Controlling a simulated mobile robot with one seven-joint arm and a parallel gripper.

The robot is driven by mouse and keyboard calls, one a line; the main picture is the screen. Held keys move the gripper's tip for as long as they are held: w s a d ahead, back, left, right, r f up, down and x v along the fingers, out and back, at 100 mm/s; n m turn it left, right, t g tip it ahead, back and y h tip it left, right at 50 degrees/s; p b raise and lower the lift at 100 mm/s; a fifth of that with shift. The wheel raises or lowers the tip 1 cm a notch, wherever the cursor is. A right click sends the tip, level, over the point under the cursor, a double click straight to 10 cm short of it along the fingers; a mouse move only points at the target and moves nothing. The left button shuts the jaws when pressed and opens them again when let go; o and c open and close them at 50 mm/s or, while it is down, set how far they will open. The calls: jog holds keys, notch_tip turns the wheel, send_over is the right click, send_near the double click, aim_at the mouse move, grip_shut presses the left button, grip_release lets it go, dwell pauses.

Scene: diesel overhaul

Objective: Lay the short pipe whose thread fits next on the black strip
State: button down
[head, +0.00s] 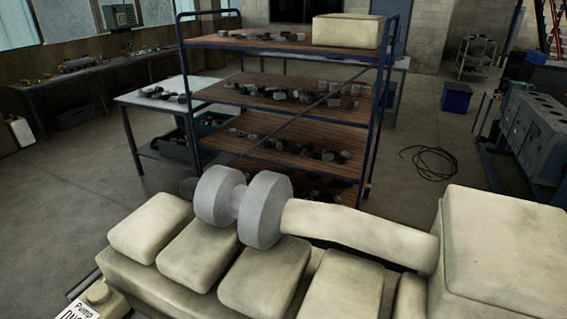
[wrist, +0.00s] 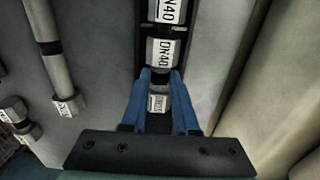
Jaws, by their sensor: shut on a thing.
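In the wrist view, my gripper (wrist: 161,80) points up the picture with its two blue fingers close together. It is shut on a small pipe piece (wrist: 158,103) with a white label, whose small print I cannot read surely. Just beyond the fingertips is a piece labelled DN40 (wrist: 162,52). Another piece labelled DN40 (wrist: 167,10) is in line beyond it. These pieces line up along a dark band, which looks like the black strip (wrist: 143,20). Whether the held piece touches the strip cannot be told. The head view does not show my gripper.
In the wrist view, a long grey pipe (wrist: 46,40) with a label lies at left, with dark fittings (wrist: 14,110) below. In the head view, a shelf rack (head: 290,45) holds several small parts.

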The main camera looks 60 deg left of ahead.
jog(key=c, duration=0.6)
grip_release()
jog(key=shift+r, duration=0.1)
notch_tip(320, 180, up, 13)
jog(key=b, duration=0.1)
dwell(0.5)
